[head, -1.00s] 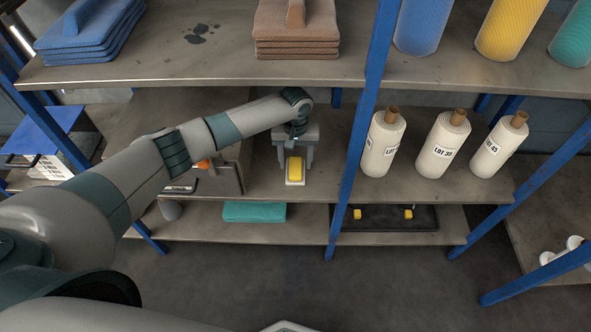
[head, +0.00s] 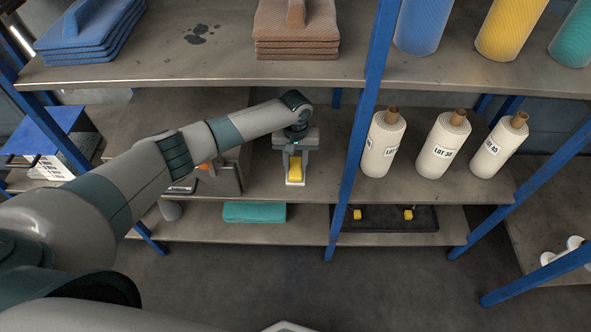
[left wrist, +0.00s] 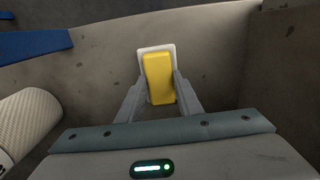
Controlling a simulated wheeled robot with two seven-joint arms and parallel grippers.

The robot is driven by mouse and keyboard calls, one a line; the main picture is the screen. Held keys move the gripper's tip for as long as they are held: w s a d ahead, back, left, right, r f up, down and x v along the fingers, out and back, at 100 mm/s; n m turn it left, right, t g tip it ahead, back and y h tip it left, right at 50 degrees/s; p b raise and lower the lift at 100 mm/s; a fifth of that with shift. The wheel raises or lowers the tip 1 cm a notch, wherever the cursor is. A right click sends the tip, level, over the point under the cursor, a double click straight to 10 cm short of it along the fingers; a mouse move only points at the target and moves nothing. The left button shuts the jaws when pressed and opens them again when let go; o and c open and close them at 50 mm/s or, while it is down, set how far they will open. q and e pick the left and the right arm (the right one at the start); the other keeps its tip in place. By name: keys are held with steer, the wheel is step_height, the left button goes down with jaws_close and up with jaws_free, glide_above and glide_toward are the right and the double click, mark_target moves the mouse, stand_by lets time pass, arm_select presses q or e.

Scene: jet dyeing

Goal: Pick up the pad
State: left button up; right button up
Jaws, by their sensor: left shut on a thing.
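The yellow pad (head: 295,171) is on the middle shelf of the rack, with a white piece (head: 295,184) under it or at its edge. In the left wrist view the pad (left wrist: 158,78) stands between the two fingers, with the white piece (left wrist: 155,49) showing behind its far end. My left gripper (head: 296,158) points down from above and is shut on the pad, one finger on each side. It also shows in the left wrist view (left wrist: 160,92). I cannot tell any gap under the pad. My right gripper is not in view.
A blue rack post (head: 354,150) stands just right of the gripper. White rolls (head: 434,150) stand beyond it. A grey holder (head: 229,178) with an orange item is to the left. The upper shelf (head: 210,70) overhangs behind. A teal block (head: 254,212) lies on the lower shelf.

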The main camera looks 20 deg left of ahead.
mark_target(295, 168)
arm_select(q)
steer(key=shift+r, duration=0.8)
step_height(295, 168, up, 2)
steer(key=shift+s+r, duration=0.1)
steer(key=shift+s, duration=0.05)
steer(key=s+d, duration=0.2)
steer(key=s, duration=1.5)
steer(key=shift+s+d, duration=0.25)
steer(key=shift+d, duration=0.15)
